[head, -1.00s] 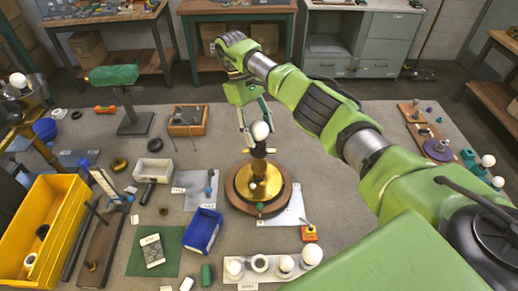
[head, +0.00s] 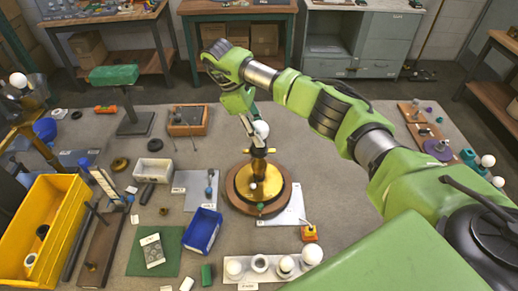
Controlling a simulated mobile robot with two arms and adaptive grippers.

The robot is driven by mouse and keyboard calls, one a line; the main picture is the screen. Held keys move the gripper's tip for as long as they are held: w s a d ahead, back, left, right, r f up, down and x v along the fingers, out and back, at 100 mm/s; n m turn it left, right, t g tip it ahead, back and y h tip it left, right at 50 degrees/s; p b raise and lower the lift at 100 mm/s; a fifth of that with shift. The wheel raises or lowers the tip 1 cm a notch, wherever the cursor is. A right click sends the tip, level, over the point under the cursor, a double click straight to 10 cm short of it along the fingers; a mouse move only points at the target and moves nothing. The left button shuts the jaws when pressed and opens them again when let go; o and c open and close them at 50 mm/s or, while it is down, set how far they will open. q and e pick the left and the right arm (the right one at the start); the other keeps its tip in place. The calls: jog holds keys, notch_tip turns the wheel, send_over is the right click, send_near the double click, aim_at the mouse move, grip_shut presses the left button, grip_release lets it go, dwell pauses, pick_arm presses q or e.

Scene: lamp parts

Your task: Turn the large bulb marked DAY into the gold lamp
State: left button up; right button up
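The gold lamp (head: 241,182) stands upright on a round wooden base (head: 285,198) mid-table. A large white bulb (head: 263,129) sits upright at the top of its stem, over the socket (head: 258,151); any DAY mark is unreadable from here. My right gripper (head: 254,134) reaches down from above with its fingers at the bulb. One finger passes in front of the bulb's left side; the other is mostly hidden behind. The gripper looks shut on the bulb, though the contact is partly hidden. My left gripper is not in view.
A white holder (head: 268,276) with several bulbs stands at the front. A blue bin (head: 203,231), a green mat (head: 137,262) and a yellow crate (head: 66,215) lie left. The table behind the lamp is mostly clear.

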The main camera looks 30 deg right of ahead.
jog(key=shift+f+m, duration=0.1)
jog(key=shift+m, duration=0.5)
jog(key=o, duration=1)
jog(key=v, duration=1.2)
jog(key=shift+w+d, duration=0.15)
jog(key=shift+d, duration=0.05)
